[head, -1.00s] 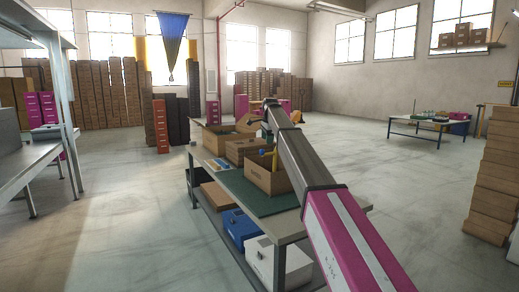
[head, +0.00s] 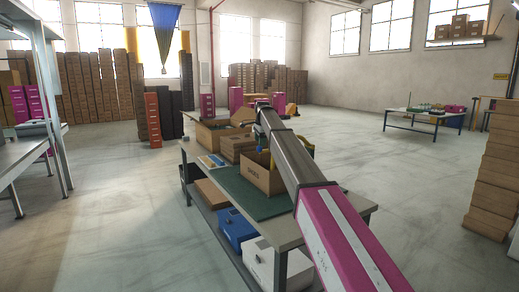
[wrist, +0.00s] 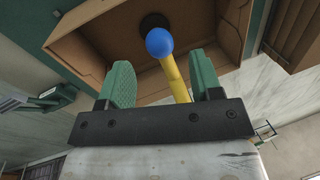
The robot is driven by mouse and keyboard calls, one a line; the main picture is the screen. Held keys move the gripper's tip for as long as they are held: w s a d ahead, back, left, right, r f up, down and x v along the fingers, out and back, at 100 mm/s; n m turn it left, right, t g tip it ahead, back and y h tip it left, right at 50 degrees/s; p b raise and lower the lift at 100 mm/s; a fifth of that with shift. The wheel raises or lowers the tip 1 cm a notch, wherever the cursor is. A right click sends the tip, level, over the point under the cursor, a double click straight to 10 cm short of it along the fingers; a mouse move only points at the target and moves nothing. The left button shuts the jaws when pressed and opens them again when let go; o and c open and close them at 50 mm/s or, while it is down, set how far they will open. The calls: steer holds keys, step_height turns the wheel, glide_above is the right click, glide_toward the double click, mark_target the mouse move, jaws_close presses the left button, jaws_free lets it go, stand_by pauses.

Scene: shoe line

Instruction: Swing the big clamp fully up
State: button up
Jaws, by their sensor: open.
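In the wrist view a yellow bar with a blue ball at its end (wrist: 160,42) looks like the big clamp's handle. The yellow bar (wrist: 175,78) runs between the two green fingers of my gripper (wrist: 162,72). The fingers are open, one on each side, with gaps to the bar. The ball shows beyond the fingertips, over an open cardboard box (wrist: 85,58). The clamp's base and pivot are hidden. In the head view my arm covers most of the work area; a bit of yellow (head: 306,147) shows just right of it.
The workbench (head: 292,238) holds open cardboard boxes (head: 257,177) on a green mat (head: 243,194). Blue (head: 238,229) and white (head: 272,262) bins stand on its lower shelf. A blue-legged table (head: 420,114) stands far right. Floor is free around the bench.

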steer(key=shift+x, duration=2.4)
